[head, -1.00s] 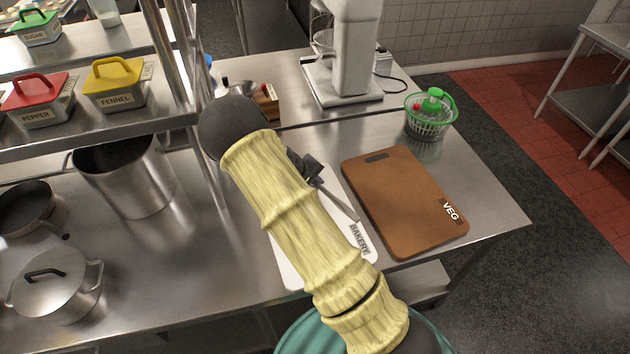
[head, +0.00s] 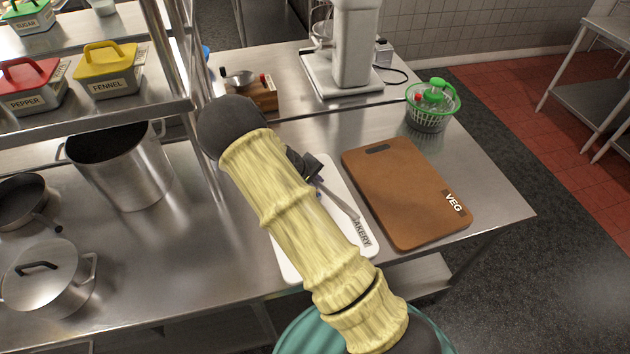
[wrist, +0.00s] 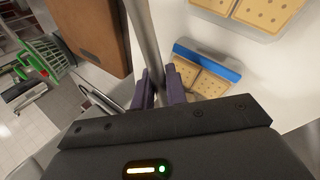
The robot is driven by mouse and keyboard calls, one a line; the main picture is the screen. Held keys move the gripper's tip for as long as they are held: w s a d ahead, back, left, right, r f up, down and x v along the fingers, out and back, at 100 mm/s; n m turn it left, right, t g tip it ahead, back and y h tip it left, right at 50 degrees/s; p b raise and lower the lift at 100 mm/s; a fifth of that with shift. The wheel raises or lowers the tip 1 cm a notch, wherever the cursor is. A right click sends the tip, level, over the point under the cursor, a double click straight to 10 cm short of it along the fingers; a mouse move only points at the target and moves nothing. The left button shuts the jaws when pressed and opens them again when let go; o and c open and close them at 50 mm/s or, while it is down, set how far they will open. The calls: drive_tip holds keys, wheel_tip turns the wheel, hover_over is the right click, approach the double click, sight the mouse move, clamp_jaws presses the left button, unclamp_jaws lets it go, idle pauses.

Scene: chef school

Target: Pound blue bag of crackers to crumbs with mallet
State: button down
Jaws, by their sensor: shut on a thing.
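In the wrist view, a bag of crackers with a blue strip (wrist: 207,62) lies on the white board (wrist: 235,92), just right of my gripper (wrist: 161,88). My purple fingers are closed on a grey metal rod, which looks like the mallet's handle (wrist: 142,35). The mallet's head is not visible. In the head view, my gripper (head: 314,180) is over the white BAKERY board (head: 338,170), with the handle (head: 340,203) pointing down and right. My arm hides much of that board. More crackers (wrist: 268,10) show at the wrist view's top right; their bag colour is unclear.
A brown VEG board (head: 410,195) lies right of the white board, with a green basket (head: 432,108) behind it. A mixer (head: 352,60) stands at the back. A shelf (head: 95,115) and pots (head: 118,170) fill the left. Bare counter lies around the boards.

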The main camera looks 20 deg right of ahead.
drive_tip(key=shift+r+p, duration=1.65)
drive_tip(key=shift+r, duration=1.45)
drive_tip(key=shift+a, duration=0.1)
drive_tip(key=shift+s, duration=0.1)
